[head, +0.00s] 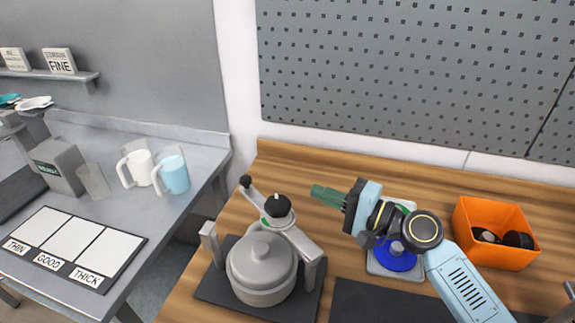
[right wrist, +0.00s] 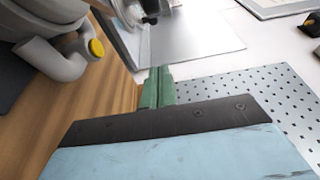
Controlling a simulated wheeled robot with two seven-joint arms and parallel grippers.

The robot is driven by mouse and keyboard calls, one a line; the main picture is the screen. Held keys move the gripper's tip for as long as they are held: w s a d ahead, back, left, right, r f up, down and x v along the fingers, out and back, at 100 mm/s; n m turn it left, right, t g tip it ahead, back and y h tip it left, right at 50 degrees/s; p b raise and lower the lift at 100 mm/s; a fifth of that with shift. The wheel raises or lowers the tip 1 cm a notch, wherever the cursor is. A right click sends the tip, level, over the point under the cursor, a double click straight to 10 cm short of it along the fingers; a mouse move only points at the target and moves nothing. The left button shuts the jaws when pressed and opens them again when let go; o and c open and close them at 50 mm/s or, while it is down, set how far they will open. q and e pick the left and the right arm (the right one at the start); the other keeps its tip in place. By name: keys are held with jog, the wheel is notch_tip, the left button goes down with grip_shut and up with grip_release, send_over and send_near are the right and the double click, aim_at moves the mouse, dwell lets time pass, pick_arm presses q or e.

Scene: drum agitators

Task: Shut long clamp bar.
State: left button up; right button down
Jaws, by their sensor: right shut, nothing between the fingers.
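A grey lidded pot (head: 262,268) stands in a metal clamp frame on a dark mat in the head view. A grey arm (head: 297,238) slopes across behind the lid and carries a black knob (head: 277,206). A thin lever with a black ball end (head: 246,181) sticks up to the left at the back. I cannot tell for sure which of these is the long clamp bar. My right gripper (head: 328,195) is right of the lever and knob, apart from both, pointing left. Its green fingers, also in the right wrist view (right wrist: 158,88), are shut and empty. My left gripper is out of view.
An orange bin (head: 495,235) with dark parts stands at the right. A blue round piece on a grey plate (head: 396,268) lies under my right arm. A pegboard (head: 415,75) rises behind the bench. Two mugs (head: 172,175) stand on the grey table at left.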

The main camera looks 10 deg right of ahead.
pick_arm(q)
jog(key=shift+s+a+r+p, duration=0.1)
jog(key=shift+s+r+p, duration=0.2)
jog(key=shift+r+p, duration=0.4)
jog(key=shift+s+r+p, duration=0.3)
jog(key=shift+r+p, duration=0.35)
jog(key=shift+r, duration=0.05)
pick_arm(e)
jog(key=s+a+x, duration=0.2)
jog(key=x, duration=1)
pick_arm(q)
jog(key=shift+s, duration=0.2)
pick_arm(e)
jog(key=shift+s+f, duration=0.1)
jog(key=shift+s, duration=0.05)
